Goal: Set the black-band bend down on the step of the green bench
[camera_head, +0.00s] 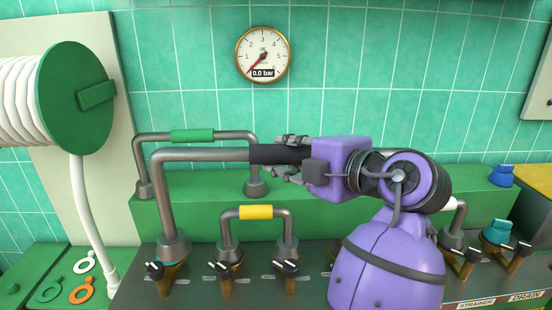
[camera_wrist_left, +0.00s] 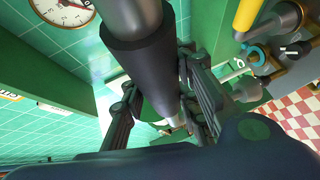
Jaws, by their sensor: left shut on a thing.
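The black-band bend (camera_head: 205,155) is a grey pipe with a black sleeve on its crossbar. My left gripper (camera_head: 291,152) is shut on the sleeve; in the left wrist view its fingers flank the black sleeve (camera_wrist_left: 138,60). The bend's left leg reaches down to a collar at the front row of valves; I cannot tell whether it touches the fitting below. Its right end is hidden behind my purple arm. The green bench (camera_head: 200,212) has a raised green step behind the valves. My right gripper is not in view.
A green-band bend (camera_head: 192,136) stands on the step at the left. A yellow-band bend (camera_head: 255,212) stands in front, below the held bend. Black-handled valves (camera_head: 226,270) line the front. A gauge (camera_head: 263,54) reads 0.0 bar. A blue-green cap (camera_head: 497,232) is at right.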

